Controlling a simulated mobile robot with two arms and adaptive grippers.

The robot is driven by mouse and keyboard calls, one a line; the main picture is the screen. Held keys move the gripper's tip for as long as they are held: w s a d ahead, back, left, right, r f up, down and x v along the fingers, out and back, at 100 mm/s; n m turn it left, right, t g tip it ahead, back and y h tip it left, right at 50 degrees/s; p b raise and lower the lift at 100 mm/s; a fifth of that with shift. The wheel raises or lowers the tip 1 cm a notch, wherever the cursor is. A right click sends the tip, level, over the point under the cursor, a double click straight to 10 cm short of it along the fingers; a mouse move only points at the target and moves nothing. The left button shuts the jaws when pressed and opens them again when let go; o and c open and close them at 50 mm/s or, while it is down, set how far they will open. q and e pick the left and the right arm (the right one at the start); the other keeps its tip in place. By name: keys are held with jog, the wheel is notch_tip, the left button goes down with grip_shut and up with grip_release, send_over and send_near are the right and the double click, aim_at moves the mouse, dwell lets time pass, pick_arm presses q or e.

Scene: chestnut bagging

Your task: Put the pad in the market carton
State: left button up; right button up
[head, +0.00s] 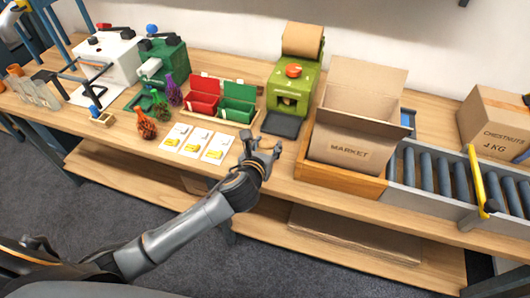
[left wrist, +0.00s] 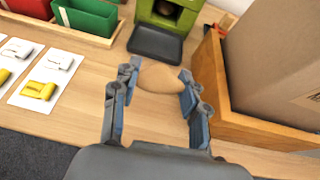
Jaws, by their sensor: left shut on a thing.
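The pad (left wrist: 162,78) is a small tan, rounded piece between the fingers of my left gripper (left wrist: 155,88). In the head view my left gripper (head: 262,148) is shut on it above the front of the table, left of the market carton (head: 350,152). The carton is brown cardboard marked MARKET, with its top flaps open, and stands in a wooden frame. Its side also fills the right of the left wrist view (left wrist: 275,55). The carton's floor is hidden. My right gripper is not in view.
The wooden frame (head: 335,182) borders the carton. A green machine (head: 292,85) with a dark tray (head: 281,124) stands behind my gripper. Red and green bins (head: 220,98) and white cards (head: 197,142) lie to the left. A roller conveyor (head: 440,180) runs right, by a chestnuts box (head: 492,122).

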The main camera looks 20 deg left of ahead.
aim_at(265, 147)
pick_arm(q)
jog(key=w+f, duration=0.1)
jog(key=w+a+f, duration=0.1)
jog(key=f, duration=0.1)
jog(key=w+f, duration=0.1)
jog(key=f, duration=0.1)
jog(key=shift+w+a, duration=0.2)
jog(key=shift+f+b, duration=0.3)
jog(key=shift+f, duration=1.3)
jog(key=shift+f, duration=0.15)
jog(key=o, duration=0.7)
jog(key=shift+o, duration=0.2)
